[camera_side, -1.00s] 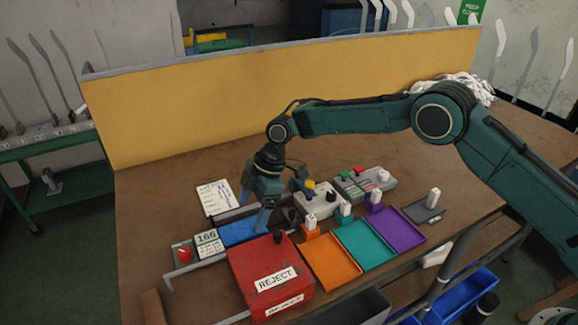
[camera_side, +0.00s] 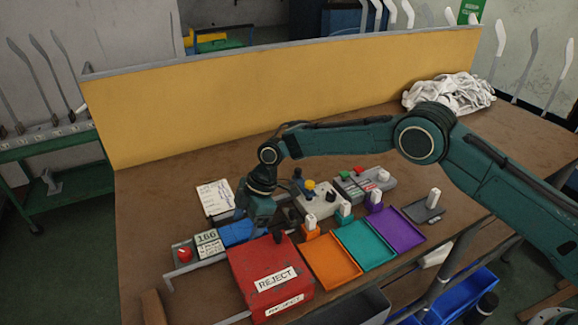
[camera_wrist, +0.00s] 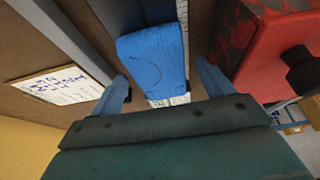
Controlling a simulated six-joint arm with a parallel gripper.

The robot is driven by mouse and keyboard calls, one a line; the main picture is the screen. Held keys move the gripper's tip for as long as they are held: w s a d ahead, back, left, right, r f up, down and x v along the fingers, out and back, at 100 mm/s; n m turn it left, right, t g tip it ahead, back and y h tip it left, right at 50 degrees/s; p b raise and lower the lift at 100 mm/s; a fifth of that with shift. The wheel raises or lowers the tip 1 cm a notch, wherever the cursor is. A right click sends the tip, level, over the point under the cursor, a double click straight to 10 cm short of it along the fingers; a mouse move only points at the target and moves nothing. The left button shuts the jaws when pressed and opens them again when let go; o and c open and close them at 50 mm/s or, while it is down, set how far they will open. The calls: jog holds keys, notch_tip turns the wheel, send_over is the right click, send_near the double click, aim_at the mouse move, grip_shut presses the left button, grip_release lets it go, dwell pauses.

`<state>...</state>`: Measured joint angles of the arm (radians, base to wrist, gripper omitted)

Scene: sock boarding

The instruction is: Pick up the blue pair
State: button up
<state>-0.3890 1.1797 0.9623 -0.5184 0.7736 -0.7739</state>
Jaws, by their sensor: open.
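The blue pair (camera_side: 237,232) is a flat blue bundle lying on the grey device beside the display that reads 166. In the wrist view the blue pair (camera_wrist: 152,60) lies lengthwise, its near end between the two blue fingers. My gripper (camera_wrist: 165,90) is open, with one finger on each side of the pair and gaps visible on both sides. In the side view my gripper (camera_side: 255,232) is low over the right part of the pair and hides some of it.
The red REJECT box (camera_side: 268,275) stands close in front of my gripper. Orange (camera_side: 332,262), teal (camera_side: 366,245) and purple (camera_side: 400,228) trays lie to the right. A control box with knobs (camera_side: 322,202) stands behind them. A written sheet (camera_side: 214,197) lies behind the pair.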

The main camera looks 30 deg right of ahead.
aim_at(246, 228)
jog(key=c, duration=1.1)
jog(key=shift+r, duration=5.05)
